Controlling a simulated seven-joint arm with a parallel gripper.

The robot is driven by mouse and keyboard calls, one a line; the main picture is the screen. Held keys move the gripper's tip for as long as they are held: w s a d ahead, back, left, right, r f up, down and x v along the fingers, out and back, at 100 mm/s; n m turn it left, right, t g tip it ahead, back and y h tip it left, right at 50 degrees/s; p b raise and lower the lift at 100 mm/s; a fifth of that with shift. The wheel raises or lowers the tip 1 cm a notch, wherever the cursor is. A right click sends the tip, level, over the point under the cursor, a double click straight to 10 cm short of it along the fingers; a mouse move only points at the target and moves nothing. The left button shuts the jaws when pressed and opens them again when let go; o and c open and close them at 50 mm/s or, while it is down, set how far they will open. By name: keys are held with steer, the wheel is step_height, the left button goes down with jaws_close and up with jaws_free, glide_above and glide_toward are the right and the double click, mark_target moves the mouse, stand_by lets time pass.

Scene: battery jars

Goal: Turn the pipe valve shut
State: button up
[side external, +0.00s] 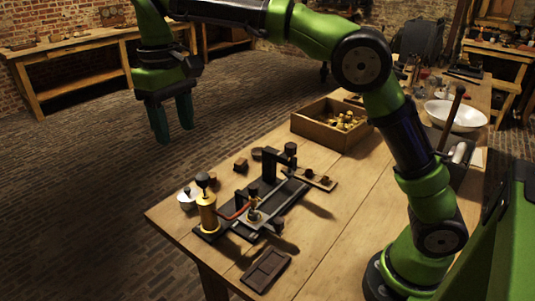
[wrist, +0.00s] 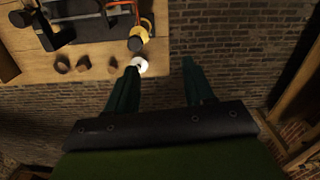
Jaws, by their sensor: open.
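My gripper (side external: 173,125) hangs at the upper left of the side view, fingers down, open and empty, high over the floor beyond the table's left edge. In the wrist view its two fingers (wrist: 161,82) stand apart with brick floor between them. On the table is a dark-based rig with a brass cylinder (side external: 208,213) under a dark knob, and a red tube. A small brass fitting with a dark top (side external: 253,200) sits mid-rig and may be the pipe valve; its setting is too small to tell. The brass cylinder also shows in the wrist view (wrist: 139,38). Nothing touches my gripper.
A white jar (side external: 187,198) stands by the brass cylinder. Small dark blocks (side external: 240,165) lie behind the rig. A dark tray (side external: 266,269) lies in front. A wooden box (side external: 318,135) of brass parts and a white bowl (side external: 455,116) are farther back.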

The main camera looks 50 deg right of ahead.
steer(key=s+a+f+n+g+h, duration=0.2)
steer(key=s+a+f+n+h, duration=0.4)
steer(key=s+f, duration=0.55)
steer(key=s+d+f+n+t+h, duration=0.2)
steer(key=s+f+n+h, duration=0.25)
steer(key=f, duration=0.25)
steer(key=n+t+h, duration=0.1)
steer(key=n+t, duration=1.3)
steer(key=n, duration=0.2)
glide_toward(254, 192)
steer(key=x, duration=1.1)
steer(key=shift+w+d, duration=0.15)
steer(key=shift+w, duration=0.05)
steer(key=shift+c, duration=0.2)
